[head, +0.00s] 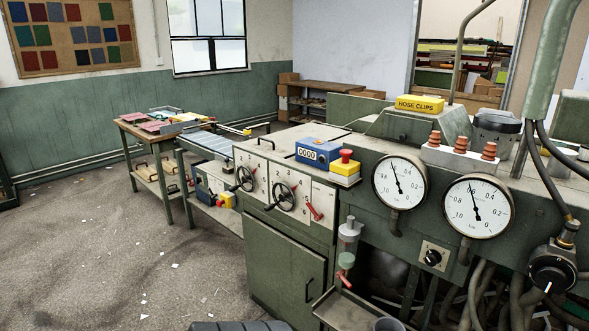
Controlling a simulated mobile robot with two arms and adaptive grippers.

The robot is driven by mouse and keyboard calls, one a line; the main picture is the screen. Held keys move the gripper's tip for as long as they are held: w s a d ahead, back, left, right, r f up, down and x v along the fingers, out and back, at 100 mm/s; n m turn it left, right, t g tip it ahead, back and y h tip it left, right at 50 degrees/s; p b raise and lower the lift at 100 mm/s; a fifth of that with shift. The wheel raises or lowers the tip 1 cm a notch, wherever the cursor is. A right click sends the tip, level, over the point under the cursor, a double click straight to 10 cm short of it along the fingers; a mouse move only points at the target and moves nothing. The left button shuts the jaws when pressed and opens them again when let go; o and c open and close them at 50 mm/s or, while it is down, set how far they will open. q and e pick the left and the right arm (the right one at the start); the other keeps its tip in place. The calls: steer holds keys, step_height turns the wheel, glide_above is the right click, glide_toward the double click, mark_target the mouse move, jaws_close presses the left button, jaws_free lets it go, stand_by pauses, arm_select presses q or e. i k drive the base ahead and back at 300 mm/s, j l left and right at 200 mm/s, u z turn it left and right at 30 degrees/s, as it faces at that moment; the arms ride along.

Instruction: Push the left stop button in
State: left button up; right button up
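A red mushroom-shaped stop button (346,155) stands up on a yellow box (345,170) on top of the green machine, right of the blue counter box. Further left and lower, a small yellow box (227,200) with a small red part on its left side sits at the machine's left end, by the roller table. It is too small to tell whether that red part is a button, or whether it is in or out. Neither of my grippers is in view.
The green machine (284,262) has handwheels (284,196) and a red lever (315,211) on its front. Two gauges (399,182) stand right of the yellow box. A roller table (208,143) adjoins on the left. The floor (120,250) at left is open, with paper scraps.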

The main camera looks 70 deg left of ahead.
mark_target(346, 153)
steer(key=u, duration=2.05)
